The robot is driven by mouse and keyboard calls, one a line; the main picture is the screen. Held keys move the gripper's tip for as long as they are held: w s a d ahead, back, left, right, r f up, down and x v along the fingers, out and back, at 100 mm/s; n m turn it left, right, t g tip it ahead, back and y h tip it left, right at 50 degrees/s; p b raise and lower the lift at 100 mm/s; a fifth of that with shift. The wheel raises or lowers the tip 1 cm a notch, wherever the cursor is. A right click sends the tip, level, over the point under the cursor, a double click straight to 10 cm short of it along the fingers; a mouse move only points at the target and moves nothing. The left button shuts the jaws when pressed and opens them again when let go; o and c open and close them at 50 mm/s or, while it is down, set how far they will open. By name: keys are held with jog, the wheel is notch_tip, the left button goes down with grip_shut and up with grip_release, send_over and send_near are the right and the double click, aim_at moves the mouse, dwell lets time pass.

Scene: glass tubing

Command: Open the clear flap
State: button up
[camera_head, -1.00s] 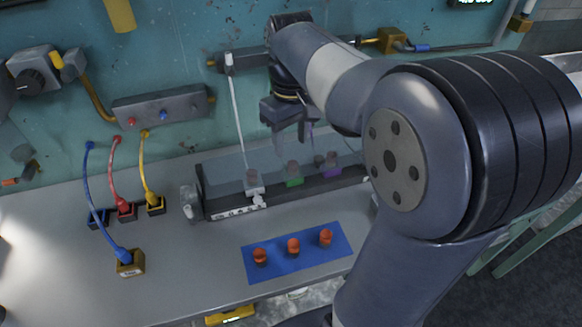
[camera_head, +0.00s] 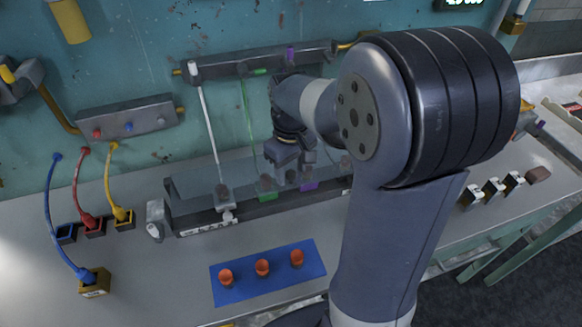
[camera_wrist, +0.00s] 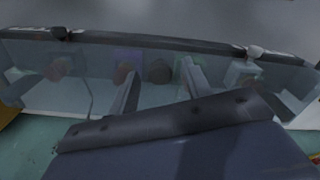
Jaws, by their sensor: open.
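The clear flap (camera_head: 193,184) is a see-through panel over the long dark rack on the bench. It appears closed, lying over the sockets. In the wrist view the flap (camera_wrist: 88,96) spans nearly the full width, with a dark bar along its upper edge. Coloured sockets show through it: a green one (camera_head: 265,184) and a purple one (camera_head: 309,186), also a white one (camera_head: 222,190). My gripper (camera_head: 296,176) is at the middle of the flap; its two fingers (camera_wrist: 160,82) are apart with nothing between them. I cannot tell whether they touch the panel.
A blue mat (camera_head: 240,290) with orange knobs lies in front of the rack. Blue, red and yellow cables with plugs (camera_head: 95,282) are at the left. A wall bar (camera_head: 225,68) with tubes is behind. Small blocks (camera_head: 493,187) stand at the right.

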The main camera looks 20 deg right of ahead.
jog(key=shift+c, duration=0.5)
grip_shut()
jog(key=shift+w+r, duration=0.1)
jog(key=shift+r, duration=0.05)
